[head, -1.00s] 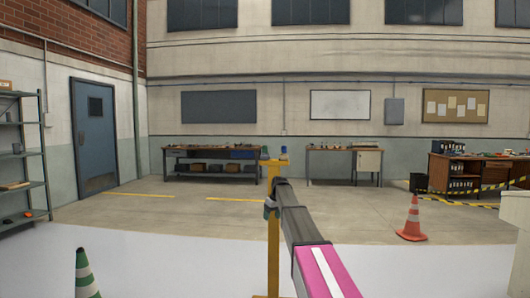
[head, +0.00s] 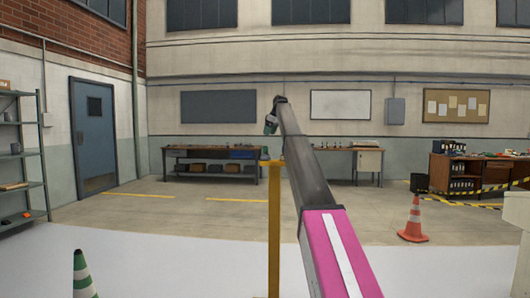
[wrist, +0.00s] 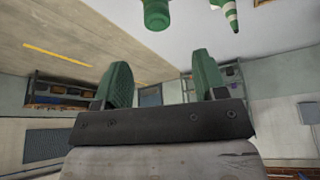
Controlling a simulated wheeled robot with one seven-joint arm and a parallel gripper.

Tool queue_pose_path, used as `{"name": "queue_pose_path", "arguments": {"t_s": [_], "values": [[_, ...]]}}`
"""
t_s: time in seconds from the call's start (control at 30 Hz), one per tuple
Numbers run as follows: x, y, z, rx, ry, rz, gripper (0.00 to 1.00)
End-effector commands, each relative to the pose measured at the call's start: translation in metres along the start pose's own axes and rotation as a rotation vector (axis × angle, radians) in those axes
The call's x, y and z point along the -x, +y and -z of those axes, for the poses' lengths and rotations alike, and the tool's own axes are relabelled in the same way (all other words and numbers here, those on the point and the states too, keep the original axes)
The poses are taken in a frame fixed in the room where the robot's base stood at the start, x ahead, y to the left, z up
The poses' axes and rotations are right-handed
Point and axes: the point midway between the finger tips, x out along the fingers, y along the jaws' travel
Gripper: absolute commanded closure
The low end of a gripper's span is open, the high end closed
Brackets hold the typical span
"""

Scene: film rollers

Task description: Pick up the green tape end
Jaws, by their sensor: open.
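In the head view, a small green piece (head: 265,153), which looks like the green tape end, sits on top of a yellow post (head: 274,230). In the head view my gripper (head: 270,124) is small and appears above the green piece.
A green and white cone (head: 84,275) stands at lower left and an orange cone (head: 413,222) at right. Workbenches (head: 210,155) line the back wall, and a shelf (head: 20,160) stands at left. The floor around the post looks clear.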

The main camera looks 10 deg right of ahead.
Motion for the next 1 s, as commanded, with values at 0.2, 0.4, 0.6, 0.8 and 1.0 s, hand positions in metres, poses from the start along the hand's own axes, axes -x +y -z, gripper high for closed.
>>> {"name": "queue_pose_path", "arguments": {"t_s": [0.2,0.4,0.6,0.8,1.0], "values": [[-0.030,-0.002,-0.002,-0.001,-0.001,0.002,0.35],[-0.053,-0.001,-0.001,-0.001,0.000,0.000,0.35],[-0.066,0.000,-0.005,-0.001,-0.001,0.001,0.35],[-0.093,0.002,-0.010,-0.001,-0.001,0.000,0.35],[-0.107,0.003,-0.010,-0.002,-0.001,0.000,0.35]]}}
